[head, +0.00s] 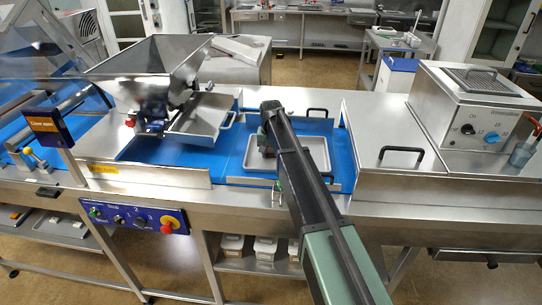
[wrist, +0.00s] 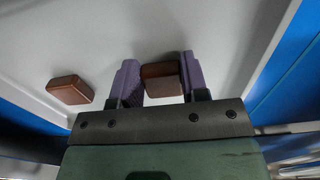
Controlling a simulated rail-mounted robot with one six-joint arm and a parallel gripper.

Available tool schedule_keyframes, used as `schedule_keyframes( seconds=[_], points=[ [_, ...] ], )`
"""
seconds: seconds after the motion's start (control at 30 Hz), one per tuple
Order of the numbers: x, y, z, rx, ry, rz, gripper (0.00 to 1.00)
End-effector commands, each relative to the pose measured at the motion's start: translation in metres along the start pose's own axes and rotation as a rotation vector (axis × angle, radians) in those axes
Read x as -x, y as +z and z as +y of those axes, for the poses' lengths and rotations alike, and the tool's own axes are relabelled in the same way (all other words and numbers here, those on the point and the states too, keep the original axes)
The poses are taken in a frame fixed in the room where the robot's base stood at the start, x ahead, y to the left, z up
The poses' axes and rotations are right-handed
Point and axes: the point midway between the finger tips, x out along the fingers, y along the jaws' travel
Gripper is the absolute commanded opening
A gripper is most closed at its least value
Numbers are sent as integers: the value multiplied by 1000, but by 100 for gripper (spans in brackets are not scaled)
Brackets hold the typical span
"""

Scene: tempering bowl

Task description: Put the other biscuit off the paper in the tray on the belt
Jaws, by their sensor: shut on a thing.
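The grey-white tray (head: 257,164) lies on the blue belt in the head view, and its pale floor (wrist: 90,40) fills much of the wrist view. One brown biscuit (wrist: 70,90) lies in the tray, left of my gripper. My gripper (wrist: 161,72) is shut on a second brown biscuit (wrist: 163,86), held between its two purple-grey fingers over the tray floor. I cannot tell whether this held biscuit touches the floor. I cannot make out the paper.
The blue belt (head: 232,160) runs between steel side walls. A steel hopper (head: 150,75) with a sloped chute stands left of the tray. A steel cover with a black handle (head: 400,152) and a heated unit (head: 475,105) are at right.

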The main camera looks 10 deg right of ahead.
Motion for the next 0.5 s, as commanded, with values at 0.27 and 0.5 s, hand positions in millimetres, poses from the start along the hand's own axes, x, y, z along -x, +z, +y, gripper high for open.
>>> schedule_keyframes(
  seconds=[0.27,0.5],
  points=[
    [-3,0,0,0,0,0,64],
    [-3,0,0,0,0,0,66]
  ],
)
